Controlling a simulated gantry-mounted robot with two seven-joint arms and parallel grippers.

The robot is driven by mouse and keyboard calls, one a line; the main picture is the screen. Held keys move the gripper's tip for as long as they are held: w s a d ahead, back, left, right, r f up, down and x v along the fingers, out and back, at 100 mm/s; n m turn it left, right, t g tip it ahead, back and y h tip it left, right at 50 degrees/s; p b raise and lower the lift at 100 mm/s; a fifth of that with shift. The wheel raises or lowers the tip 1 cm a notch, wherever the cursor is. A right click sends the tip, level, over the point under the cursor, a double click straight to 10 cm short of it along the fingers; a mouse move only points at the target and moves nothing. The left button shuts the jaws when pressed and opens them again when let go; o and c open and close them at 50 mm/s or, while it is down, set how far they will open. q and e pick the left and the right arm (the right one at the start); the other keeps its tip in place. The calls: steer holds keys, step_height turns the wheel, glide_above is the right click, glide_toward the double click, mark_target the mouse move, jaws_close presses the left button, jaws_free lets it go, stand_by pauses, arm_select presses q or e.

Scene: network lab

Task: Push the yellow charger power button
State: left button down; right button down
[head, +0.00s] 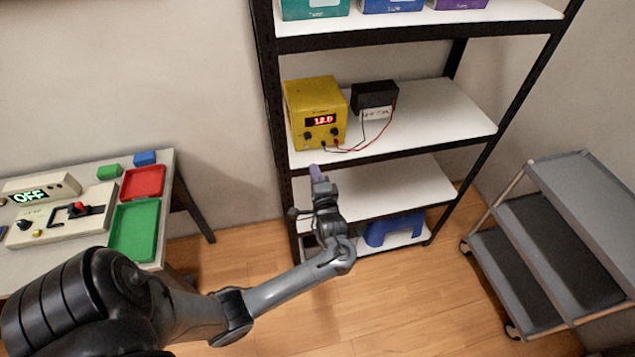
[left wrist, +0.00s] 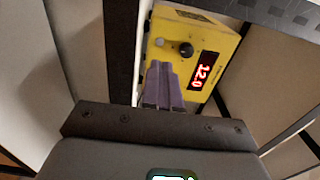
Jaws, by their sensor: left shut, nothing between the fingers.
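The yellow charger (head: 300,98) stands on the middle shelf, its red display lit and reading 12.0. Dark knobs show on its front below the display. My left gripper (head: 315,172) is shut and empty, its purple fingertips pointing up just below and in front of the charger. In the left wrist view, the charger (left wrist: 228,42) is behind the purple fingers (left wrist: 165,88), which cover part of its front. A dark knob (left wrist: 186,49) and a small pale round spot (left wrist: 160,42) show above the fingertips. I cannot tell whether the fingertips touch the charger. My right gripper is out of view.
A black battery (head: 374,94) stands right of the charger, with red and black leads between them. The shelf edge (head: 410,148) and black rack posts are close to my left gripper. A table with trays (head: 133,235) is at left, a grey cart (head: 585,200) at right.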

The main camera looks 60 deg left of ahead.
mark_target(307, 146)
arm_select(q)
steer(key=b+x, duration=0.1)
steer(key=x, duration=0.7)
steer(key=shift+a+f, duration=0.1)
steer(key=shift+a, duration=0.05)
steer(key=shift+w+a+p, duration=0.15)
steer(key=shift+a+p, duration=0.15)
steer(key=shift+a, duration=0.05)
steer(key=shift+w+a, duration=0.1)
steer(key=shift+a, duration=0.25)
steer(key=shift+p, duration=0.3)
steer(key=shift+d+r+p, duration=0.25)
steer(key=shift+d+p, duration=0.25)
steer(key=shift+p, duration=0.1)
steer(key=p+v, duration=0.2)
steer(key=v, duration=0.1)
steer(key=shift+r, duration=0.1)
steer(key=v, duration=1)
steer(key=shift+f, duration=0.4)
